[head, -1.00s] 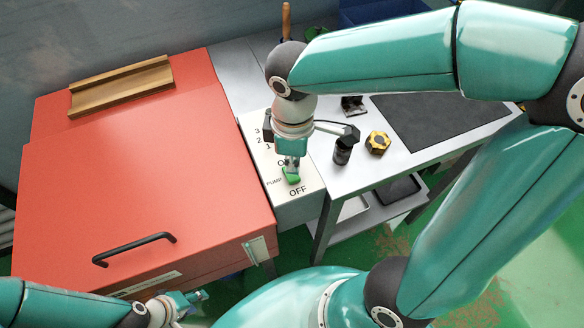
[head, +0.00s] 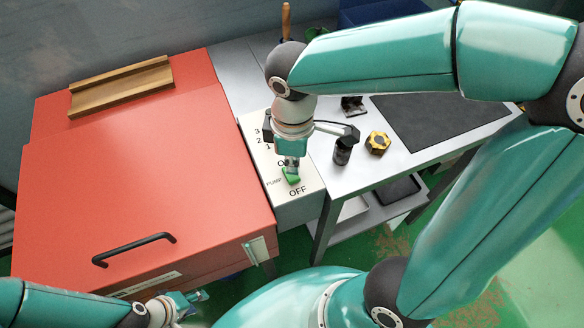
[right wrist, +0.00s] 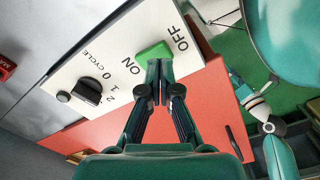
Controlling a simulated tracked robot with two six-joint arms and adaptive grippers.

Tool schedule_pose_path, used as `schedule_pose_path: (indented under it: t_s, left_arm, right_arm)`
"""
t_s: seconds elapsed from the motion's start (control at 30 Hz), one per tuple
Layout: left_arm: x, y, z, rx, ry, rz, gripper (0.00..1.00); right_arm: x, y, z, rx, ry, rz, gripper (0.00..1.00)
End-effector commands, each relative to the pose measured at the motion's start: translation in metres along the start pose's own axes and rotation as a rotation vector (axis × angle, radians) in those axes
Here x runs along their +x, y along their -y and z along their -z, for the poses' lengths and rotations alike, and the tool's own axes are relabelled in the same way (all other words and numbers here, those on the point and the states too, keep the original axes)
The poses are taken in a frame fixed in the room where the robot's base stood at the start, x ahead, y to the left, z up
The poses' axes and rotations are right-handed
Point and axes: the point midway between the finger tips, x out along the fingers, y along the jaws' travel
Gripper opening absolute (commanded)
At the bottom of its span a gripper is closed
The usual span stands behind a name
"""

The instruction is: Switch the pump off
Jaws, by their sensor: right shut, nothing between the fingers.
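The pump switch is a green rocker (head: 292,179) on a pale control panel (head: 310,181), between the printed words ON and OFF. In the right wrist view the green rocker (right wrist: 154,53) shows just beyond my fingertips. My right gripper (head: 291,169) is shut and empty, pointing down at the rocker from the ON side. In the right wrist view its fingertips (right wrist: 159,88) overlap the rocker's near edge; I cannot tell whether they touch it. Which way the rocker is tilted is not clear. My left gripper (head: 193,297) is at the bottom left, away from the panel; its jaw opening is unclear.
A black cycle knob (right wrist: 88,91) sits on the same panel, partly hidden by my arm in the head view. A red cabinet with a black handle (head: 134,249) stands to the left. A black bottle (head: 342,152) and a yellow-black nut-shaped part (head: 378,142) stand right.

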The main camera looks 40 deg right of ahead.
Motion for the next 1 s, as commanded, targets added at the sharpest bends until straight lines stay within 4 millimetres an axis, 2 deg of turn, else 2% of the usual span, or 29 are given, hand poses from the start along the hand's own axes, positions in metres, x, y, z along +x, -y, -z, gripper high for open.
schedule_pose_path:
  t_s: [1.0]
  left_arm:
    - [0.012,0.004,0.000,0.000,0.000,0.000,0.40]
  right_arm:
    - [0.015,0.000,-0.001,0.002,0.001,0.000,0.00]
